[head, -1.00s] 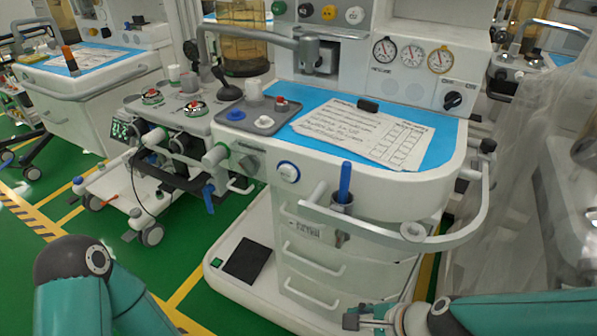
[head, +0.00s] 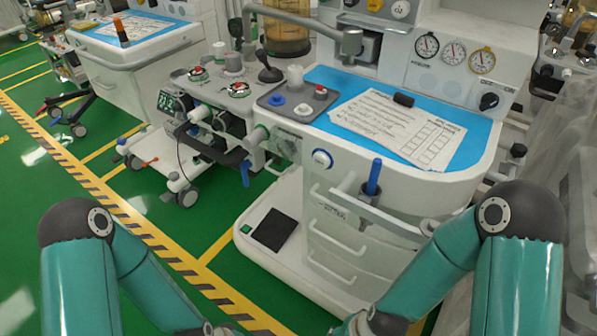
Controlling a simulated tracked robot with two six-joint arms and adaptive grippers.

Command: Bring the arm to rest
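My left arm (head: 150,285) comes in at the lower left, bent at a dark elbow, with its forearm slanting down to the bottom edge. My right arm (head: 430,275) comes in at the lower right, also bent at a dark elbow. Its forearm slants down and left to the bottom edge. Only grey wrist parts show at the ends of both forearms. Both grippers are cut off below the picture, so their fingers and anything in them are hidden.
An anaesthesia cart (head: 345,215) stands ahead, with a paper chart (head: 398,128) on its blue top and a blue item (head: 374,177) in a holder at its front rail. Another cart (head: 135,75) stands at the back left. Green floor (head: 50,180) is free at left.

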